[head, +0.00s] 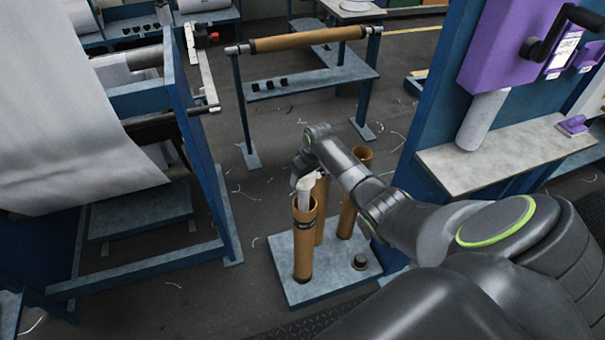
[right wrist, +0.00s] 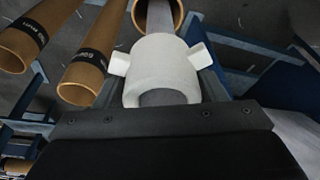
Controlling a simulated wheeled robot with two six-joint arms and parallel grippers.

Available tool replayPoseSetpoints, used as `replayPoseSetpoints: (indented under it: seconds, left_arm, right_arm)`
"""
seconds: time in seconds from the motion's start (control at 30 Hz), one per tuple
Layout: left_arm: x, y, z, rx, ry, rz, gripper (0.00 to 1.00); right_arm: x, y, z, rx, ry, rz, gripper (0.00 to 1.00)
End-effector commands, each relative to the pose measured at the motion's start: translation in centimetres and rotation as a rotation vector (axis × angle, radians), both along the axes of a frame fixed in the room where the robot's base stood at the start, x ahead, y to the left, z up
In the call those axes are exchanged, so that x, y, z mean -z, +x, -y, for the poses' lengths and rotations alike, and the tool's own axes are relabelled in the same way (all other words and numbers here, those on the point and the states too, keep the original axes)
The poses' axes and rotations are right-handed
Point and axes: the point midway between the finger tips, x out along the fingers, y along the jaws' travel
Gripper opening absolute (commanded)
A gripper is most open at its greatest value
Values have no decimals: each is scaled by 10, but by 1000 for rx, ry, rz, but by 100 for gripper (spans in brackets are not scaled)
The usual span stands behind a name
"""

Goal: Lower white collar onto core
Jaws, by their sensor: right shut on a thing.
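The white collar (head: 305,183) is a short thick ring with two side lugs, seen close up in the right wrist view (right wrist: 162,68). My right gripper (head: 306,168) is shut on it, above the front brown cardboard core (head: 303,250). A pale grey cylinder (head: 304,201) runs from the collar down into the core's open mouth, which also shows in the right wrist view (right wrist: 178,10). The collar sits above the core's rim, apart from it. I cannot tell whether the grey cylinder belongs to the collar. My fingertips are mostly hidden. My left gripper is not in view.
The cores stand on a grey base plate (head: 335,283); another core (head: 356,185) stands behind right, and one is close behind the front core. A blue machine frame (head: 205,190) is at left. A blue panel with a purple unit (head: 515,50) stands right.

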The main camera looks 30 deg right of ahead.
Motion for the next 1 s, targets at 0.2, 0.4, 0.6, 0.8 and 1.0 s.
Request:
replayPoseSetpoints:
  seconds: [0.2,0.4,0.6,0.8,1.0]
  left_arm:
    - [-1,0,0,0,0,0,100]
    - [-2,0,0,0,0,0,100]
    - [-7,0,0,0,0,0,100]
    - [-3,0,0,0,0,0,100]
    - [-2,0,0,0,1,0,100]
  right_arm:
    - [6,-10,13,11,-20,-26,3]
    - [6,-10,13,11,-20,-26,3]
    - [5,-11,14,11,-20,-27,3]
    - [11,-11,14,11,-20,-27,3]
    - [13,-11,14,10,-21,-27,80]
